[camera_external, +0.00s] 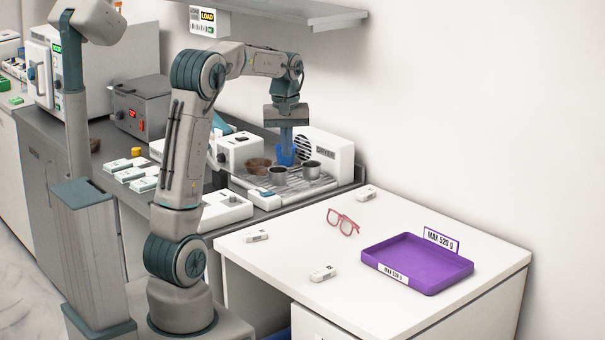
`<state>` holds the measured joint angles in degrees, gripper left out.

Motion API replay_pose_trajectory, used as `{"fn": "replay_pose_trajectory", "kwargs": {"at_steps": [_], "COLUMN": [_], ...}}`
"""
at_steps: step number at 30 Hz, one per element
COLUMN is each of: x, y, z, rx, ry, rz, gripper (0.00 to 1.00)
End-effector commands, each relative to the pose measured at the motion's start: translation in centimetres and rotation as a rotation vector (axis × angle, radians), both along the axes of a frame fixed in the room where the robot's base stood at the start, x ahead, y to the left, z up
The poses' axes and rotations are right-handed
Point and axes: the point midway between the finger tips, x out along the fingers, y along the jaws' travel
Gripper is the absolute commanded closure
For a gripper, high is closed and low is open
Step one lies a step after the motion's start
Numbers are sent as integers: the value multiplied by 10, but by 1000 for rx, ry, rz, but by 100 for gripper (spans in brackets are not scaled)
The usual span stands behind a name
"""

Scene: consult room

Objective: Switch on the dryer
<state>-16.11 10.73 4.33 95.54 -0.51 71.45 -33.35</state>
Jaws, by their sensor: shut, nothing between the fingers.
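The dryer appears to be the white box (328,150) with a round black vent grille at the back right of the grey counter; its label is too small to read. A metal rack (300,189) with cups stands in front of it. My gripper (286,160) points straight down over the rack, left of the vent, shut and empty. A brighter blue shape shows at its fingertips; I cannot tell whether it is a separate thing.
Two metal cups (311,169) and a brown bowl (258,166) stand close to my gripper. A white box with a dark knob (240,150) is left of them. The white desk in front holds red glasses (343,222) and a purple tray (417,262). A shelf (310,14) hangs above.

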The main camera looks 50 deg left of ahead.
Motion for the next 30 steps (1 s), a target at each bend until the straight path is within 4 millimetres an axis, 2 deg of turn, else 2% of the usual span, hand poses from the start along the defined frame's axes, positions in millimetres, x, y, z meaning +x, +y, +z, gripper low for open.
{"fn": "replay_pose_trajectory", "kwargs": {"at_steps": [1,6,15,21,30], "x": [10,35,62,67,68], "y": [15,59,130,154,159], "z": [2,-1,-16,-24,-27], "rx": [-2,-5,2,8,8], "ry": [13,55,120,142,147], "rz": [53,234,516,613,634], "gripper": [100,100,100,100,100]}}
